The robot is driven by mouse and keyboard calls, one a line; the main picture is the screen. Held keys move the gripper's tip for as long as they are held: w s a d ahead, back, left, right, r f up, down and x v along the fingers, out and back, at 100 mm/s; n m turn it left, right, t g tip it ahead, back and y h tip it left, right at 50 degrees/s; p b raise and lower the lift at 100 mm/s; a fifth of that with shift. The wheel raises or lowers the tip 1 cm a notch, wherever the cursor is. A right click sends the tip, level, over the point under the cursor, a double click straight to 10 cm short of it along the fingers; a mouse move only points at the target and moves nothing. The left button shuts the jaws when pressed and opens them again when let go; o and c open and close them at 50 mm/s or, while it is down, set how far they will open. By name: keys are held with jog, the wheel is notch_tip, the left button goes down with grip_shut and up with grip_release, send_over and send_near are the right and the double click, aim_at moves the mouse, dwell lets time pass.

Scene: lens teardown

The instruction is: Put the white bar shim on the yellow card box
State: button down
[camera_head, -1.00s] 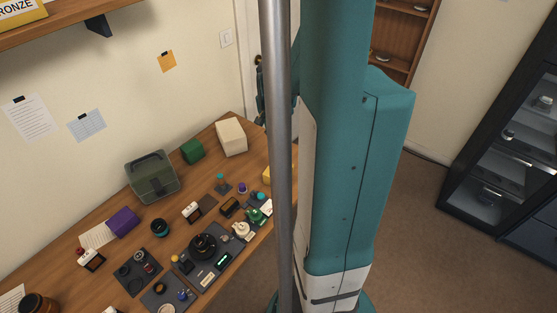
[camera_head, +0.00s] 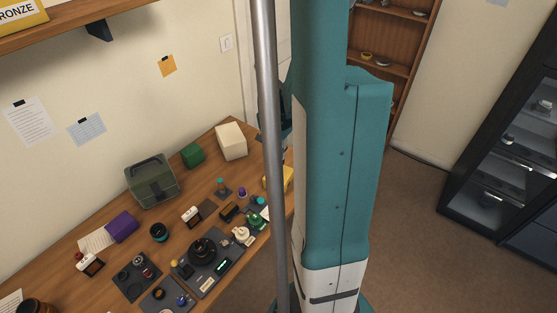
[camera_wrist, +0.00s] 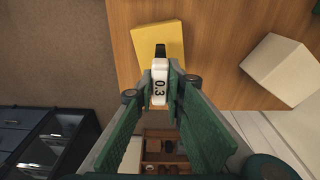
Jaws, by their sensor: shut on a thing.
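The white bar shim (camera_wrist: 160,84), marked "0.3" and with a dark end, is between the fingertips of my gripper (camera_wrist: 160,92) in the wrist view. My gripper is shut on it. The yellow card box (camera_wrist: 160,47) lies on the wooden table beyond the shim, and the shim's dark end overlaps it in the picture. I cannot tell whether they touch. In the head view the yellow card box (camera_head: 279,179) is at the table's right edge, partly hidden behind my arm. My gripper and the shim are hidden there.
A cream box (camera_head: 231,141) and a green box (camera_head: 193,154) stand at the table's back. The cream box also shows in the wrist view (camera_wrist: 280,70). A dark green case (camera_head: 151,181) and several lens parts on dark mats fill the table left of the yellow box.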

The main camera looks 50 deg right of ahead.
aim_at(278, 159)
jog(key=shift+f, duration=1.85)
jog(key=shift+f, duration=0.15)
jog(key=c, duration=2.4)
grip_release()
jog(key=shift+r, duration=0.3)
jog(key=shift+a+r+p, duration=0.1)
jog(key=shift+a+r, duration=0.15)
jog(key=shift+r, duration=1.7)
jog(key=shift+a+r+p, duration=0.15)
jog(key=shift+a+r, duration=0.05)
jog(key=shift+r, duration=1.75)
jog(key=shift+a+r+p, duration=0.1)
jog(key=shift+a+r, duration=0.15)
jog(key=shift+r, duration=1.7)
